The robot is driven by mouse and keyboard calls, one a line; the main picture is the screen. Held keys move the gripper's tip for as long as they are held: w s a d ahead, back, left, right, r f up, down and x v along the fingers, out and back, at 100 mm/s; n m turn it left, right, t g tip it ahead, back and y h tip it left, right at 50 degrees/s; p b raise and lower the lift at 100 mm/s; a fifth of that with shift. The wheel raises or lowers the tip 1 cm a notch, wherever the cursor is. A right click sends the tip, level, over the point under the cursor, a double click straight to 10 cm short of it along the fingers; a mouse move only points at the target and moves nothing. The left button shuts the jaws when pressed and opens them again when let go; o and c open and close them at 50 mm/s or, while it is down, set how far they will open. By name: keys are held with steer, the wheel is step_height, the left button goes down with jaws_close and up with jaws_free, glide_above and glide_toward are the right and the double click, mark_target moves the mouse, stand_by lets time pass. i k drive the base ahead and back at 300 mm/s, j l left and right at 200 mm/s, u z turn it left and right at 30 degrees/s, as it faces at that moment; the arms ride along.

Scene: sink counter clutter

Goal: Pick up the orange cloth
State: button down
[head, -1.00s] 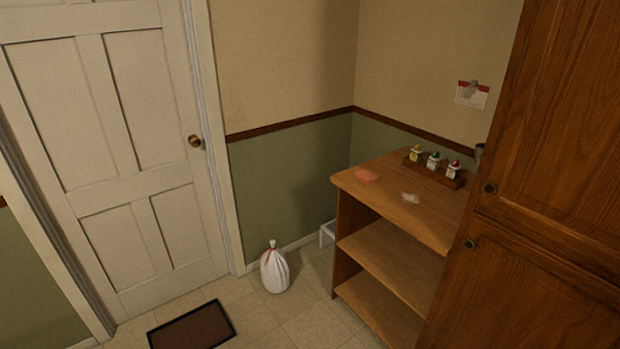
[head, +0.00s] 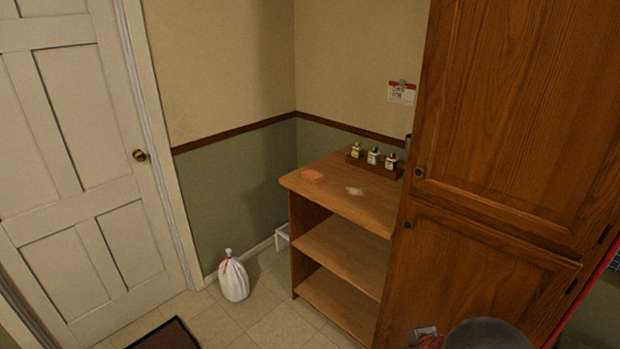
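The orange cloth (head: 313,175) lies flat on top of the wooden shelf unit (head: 348,205), near its left back part. It looks small and folded. A pale whitish patch (head: 354,191), too small to identify, is on the same top to the right of the cloth. My gripper is not clearly seen; only a dark rounded shape and a small grey part show at the bottom edge, well apart from the cloth.
A rack with several small bottles (head: 373,158) stands at the back of the top. A tall wooden cabinet (head: 500,170) blocks the right side. A white tied bag (head: 233,277) and a doormat (head: 165,335) lie on the floor. Tiled floor before the shelf is free.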

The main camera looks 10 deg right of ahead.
mark_target(314, 176)
steer(key=i+j+z, duration=0.1)
steer(key=i, duration=0.45)
steer(key=i+j+z, duration=0.1)
steer(key=i+j, duration=0.15)
steer(key=i, duration=0.35)
steer(key=i+j+z, duration=0.1)
steer(key=i+j, duration=0.15)
steer(key=i, duration=0.3)
steer(key=i+j+z, duration=0.1)
steer(key=i+j, duration=0.15)
steer(key=i, duration=0.3)
steer(key=i+j+z, duration=0.1)
steer(key=i+j, duration=0.25)
steer(key=i, duration=0.2)
